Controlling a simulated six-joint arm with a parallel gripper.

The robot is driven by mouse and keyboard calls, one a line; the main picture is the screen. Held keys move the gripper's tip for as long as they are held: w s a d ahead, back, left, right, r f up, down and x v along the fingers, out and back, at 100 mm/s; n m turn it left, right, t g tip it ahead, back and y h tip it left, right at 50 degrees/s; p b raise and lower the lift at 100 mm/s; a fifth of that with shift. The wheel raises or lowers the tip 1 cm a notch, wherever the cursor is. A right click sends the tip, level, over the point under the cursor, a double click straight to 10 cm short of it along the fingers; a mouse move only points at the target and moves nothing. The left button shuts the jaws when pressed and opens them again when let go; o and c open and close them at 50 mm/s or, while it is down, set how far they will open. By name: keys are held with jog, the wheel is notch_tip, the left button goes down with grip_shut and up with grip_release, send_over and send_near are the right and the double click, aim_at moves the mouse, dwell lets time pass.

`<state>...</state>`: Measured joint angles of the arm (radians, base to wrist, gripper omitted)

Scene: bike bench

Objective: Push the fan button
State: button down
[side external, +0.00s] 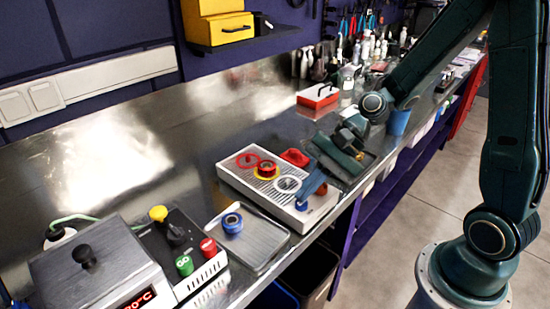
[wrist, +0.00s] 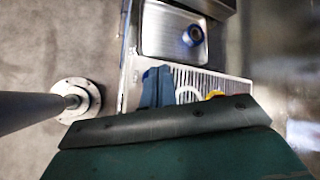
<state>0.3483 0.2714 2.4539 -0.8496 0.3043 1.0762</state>
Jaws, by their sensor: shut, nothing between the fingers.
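No button in view carries a readable fan label. A control box (side external: 160,250) at the lower left in the side external view has a yellow knob (side external: 158,213), a green button (side external: 184,265) marked GO and a red button (side external: 208,247). I cannot tell which, if any, is the fan button. My gripper (side external: 304,201) is shut and empty, its blue fingers pointing down over the right end of a white slatted tray (side external: 240,183). It is well to the right of the control box. The fingers also show in the wrist view (wrist: 157,74).
Red, yellow and white rings lie on the slatted tray. A metal tray (side external: 266,262) holding a blue ring (side external: 232,222) lies between it and the control box. A heater box (side external: 95,270) with a red display stands far left.

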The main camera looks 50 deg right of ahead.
jog(key=shift+r, duration=3.05)
jog(key=s+d+r+n+t+h, duration=0.1)
jog(key=s+d+r+n+h, duration=0.2)
jog(key=s+n, duration=0.3)
jog(key=s+d+r+n+t+h, duration=0.1)
jog(key=s+d+r+n+h, duration=0.3)
jog(key=s+d+n+h, duration=0.1)
jog(key=shift+s+d+r+n+t+h, duration=0.15)
jog(key=shift+s+d+n+t+h, duration=0.25)
jog(key=shift+s+n, duration=0.7)
jog(key=shift+s+m, duration=0.25)
jog(key=shift+m, duration=0.05)
